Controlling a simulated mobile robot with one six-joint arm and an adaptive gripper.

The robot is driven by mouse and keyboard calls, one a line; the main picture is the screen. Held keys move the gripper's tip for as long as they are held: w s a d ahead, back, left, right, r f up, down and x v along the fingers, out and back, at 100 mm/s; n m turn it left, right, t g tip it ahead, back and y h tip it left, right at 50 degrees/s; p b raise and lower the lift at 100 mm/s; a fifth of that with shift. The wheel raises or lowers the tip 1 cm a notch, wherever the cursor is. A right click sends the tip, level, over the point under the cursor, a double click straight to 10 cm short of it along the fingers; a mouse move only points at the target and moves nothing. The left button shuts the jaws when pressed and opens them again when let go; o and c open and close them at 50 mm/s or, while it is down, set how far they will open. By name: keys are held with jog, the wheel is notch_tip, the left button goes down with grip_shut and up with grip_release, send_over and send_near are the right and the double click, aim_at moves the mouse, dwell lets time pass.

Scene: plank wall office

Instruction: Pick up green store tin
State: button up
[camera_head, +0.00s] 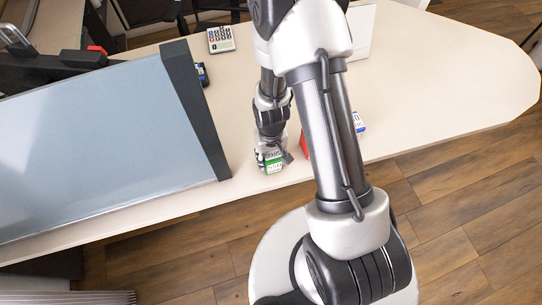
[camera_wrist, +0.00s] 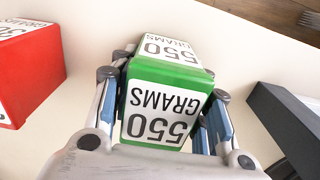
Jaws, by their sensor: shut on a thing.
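The green store tin (camera_wrist: 155,73) is a green block with white labels reading "550 GRAMS". In the wrist view it sits between the two fingers of my gripper (camera_wrist: 165,110), which are shut on it from both sides. In the head view the tin (camera_head: 273,167) shows below my gripper (camera_head: 270,155), near the front edge of the pale desk. Whether the tin touches the desk or is lifted cannot be told.
A red box with a white label (camera_wrist: 28,70) stands left of the tin in the wrist view; it is partly hidden behind my arm in the head view (camera_head: 304,145). A large grey-blue panel (camera_head: 100,130) with a dark edge lies left. A calculator (camera_head: 220,39) is farther back.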

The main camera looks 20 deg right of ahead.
jog(key=c, duration=0.8)
grip_shut()
jog(key=shift+r, duration=0.15)
